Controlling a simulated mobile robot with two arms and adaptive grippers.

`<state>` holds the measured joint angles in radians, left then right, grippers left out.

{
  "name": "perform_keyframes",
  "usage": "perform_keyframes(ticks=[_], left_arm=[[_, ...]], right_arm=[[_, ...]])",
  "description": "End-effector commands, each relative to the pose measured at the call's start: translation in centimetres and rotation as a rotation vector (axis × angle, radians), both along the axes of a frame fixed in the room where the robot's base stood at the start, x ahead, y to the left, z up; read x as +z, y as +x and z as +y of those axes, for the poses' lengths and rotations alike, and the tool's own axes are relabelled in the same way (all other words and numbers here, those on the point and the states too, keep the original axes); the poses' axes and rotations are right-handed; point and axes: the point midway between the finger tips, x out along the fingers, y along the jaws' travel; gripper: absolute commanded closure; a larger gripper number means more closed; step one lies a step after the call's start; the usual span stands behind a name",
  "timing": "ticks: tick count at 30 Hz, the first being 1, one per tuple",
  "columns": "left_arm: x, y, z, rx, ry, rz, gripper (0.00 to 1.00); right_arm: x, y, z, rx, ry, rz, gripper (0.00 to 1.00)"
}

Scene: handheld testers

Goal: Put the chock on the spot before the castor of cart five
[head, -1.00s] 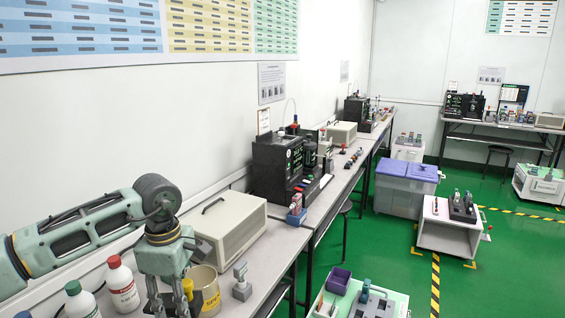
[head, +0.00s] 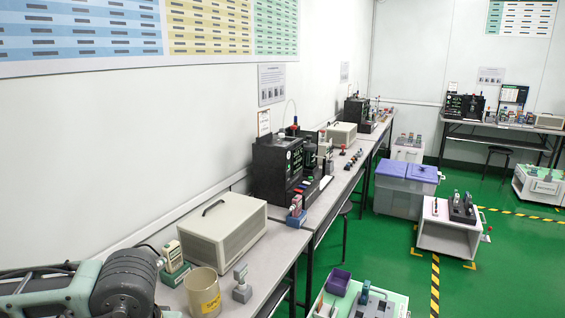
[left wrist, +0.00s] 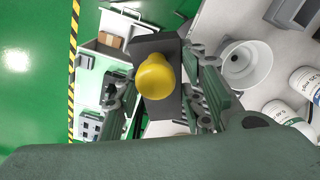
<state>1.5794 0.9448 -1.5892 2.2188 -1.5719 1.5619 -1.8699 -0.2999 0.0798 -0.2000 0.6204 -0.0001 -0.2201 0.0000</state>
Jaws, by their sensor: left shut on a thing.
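My left gripper (left wrist: 165,95) is shut on a dark grey block with a round yellow knob (left wrist: 157,76), which looks like the chock. The fingers are on both sides of the knob, and the block (left wrist: 158,45) shows behind it, apparently in the air over the bench edge. In the head view only my left arm shows at the lower left; the gripper and chock are out of that picture. Cart five, its castor and the spot cannot be made out; no cart number is readable. My right gripper is in neither view.
A mug (head: 203,292), a tester in a stand (head: 241,286) and a beige case (head: 222,235) stand on the near bench. White bottles (left wrist: 285,112) show in the wrist view. White carts (head: 450,232) stand on the green floor beside striped tape (head: 435,285).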

Motion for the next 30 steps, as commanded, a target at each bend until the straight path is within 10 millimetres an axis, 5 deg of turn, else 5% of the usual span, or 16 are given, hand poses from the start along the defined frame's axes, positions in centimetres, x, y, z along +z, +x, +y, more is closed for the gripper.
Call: perform_keyframes(ticks=[30], left_arm=[[-0.92,-0.84,-0.10,0.002,-0.003,-0.004,1.00]], right_arm=[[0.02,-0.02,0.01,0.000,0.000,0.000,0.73]])
